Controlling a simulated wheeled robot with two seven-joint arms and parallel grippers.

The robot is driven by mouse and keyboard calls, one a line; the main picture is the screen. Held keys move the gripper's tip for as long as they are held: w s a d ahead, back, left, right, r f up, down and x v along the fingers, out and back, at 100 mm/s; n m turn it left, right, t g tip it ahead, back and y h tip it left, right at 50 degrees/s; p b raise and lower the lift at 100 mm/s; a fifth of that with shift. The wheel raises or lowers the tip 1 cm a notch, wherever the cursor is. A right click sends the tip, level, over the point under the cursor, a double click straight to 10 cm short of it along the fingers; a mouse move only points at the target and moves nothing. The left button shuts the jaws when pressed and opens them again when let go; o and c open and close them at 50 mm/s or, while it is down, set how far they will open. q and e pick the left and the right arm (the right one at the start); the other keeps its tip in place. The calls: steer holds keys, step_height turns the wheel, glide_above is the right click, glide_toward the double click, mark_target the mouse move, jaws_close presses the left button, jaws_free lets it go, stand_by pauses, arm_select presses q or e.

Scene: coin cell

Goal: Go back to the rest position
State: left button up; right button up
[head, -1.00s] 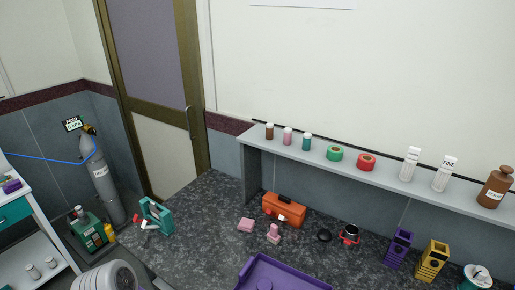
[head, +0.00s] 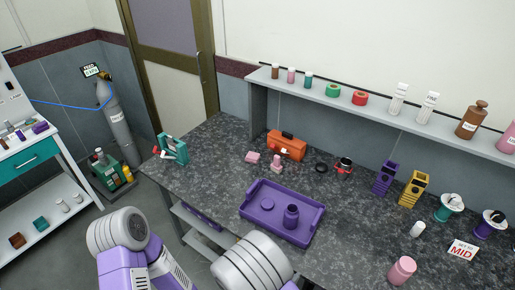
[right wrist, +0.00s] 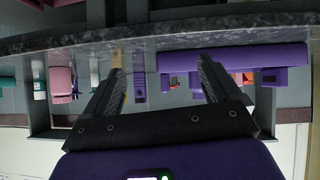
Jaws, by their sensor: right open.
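My right gripper (right wrist: 160,85) shows in the right wrist view with its two dark fingers spread apart and nothing between them. That view looks upside down, with the counter's edge above the fingers. In the head view two of my grey and purple arm parts show at the bottom, and neither gripper's fingers are visible there. A purple tray (head: 257,222) lies on the dark speckled counter (head: 350,235). A purple jar (head: 291,217) stands in the tray beside a round purple lid (head: 267,204).
An orange toolbox (head: 287,146), pink blocks (head: 252,157) and a teal device (head: 174,148) stand behind and left of the tray. Holders, spools, a pink jar (head: 402,270) and a MID card (head: 462,250) are at right. A shelf (head: 385,117) runs along the wall.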

step_height(320, 180, down, 9)
steer(key=s+d+n+g+y, duration=0.2)
steer(key=s+d+g+y, duration=0.1)
steer(key=y, duration=0.1)
steer(key=s+a+f+n+g+y, duration=0.1)
steer(key=s+f+g+y, duration=0.2)
steer(key=s+y, duration=0.3)
steer(key=shift+s+n+g+y, duration=0.4)
steer(key=shift+s+g, duration=0.5)
steer(key=shift+s, duration=0.75)
